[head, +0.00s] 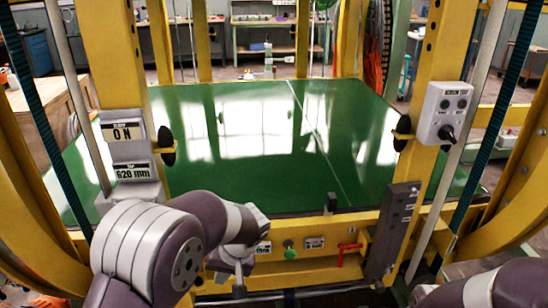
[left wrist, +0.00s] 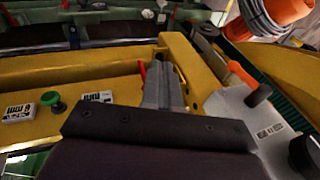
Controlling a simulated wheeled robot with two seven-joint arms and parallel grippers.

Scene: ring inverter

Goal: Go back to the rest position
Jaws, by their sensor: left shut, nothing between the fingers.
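My left arm reaches in from the lower left in the head view. Its gripper (head: 239,288) points down in front of the yellow crossbar, below the green button. In the left wrist view the two grey fingers (left wrist: 164,82) are together with nothing between them. They appear in front of the yellow frame, and I cannot tell whether they touch it. Only a part of my right arm shows at the lower right of the head view. My right gripper is out of view.
The yellow crossbar (head: 330,272) carries a green button (head: 290,254) and a red handle (head: 348,247). Behind it lies a glossy green plate (head: 255,130). A switch box (head: 443,112) is on the right post. An orange-handled lever (left wrist: 241,75) shows right of the fingers.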

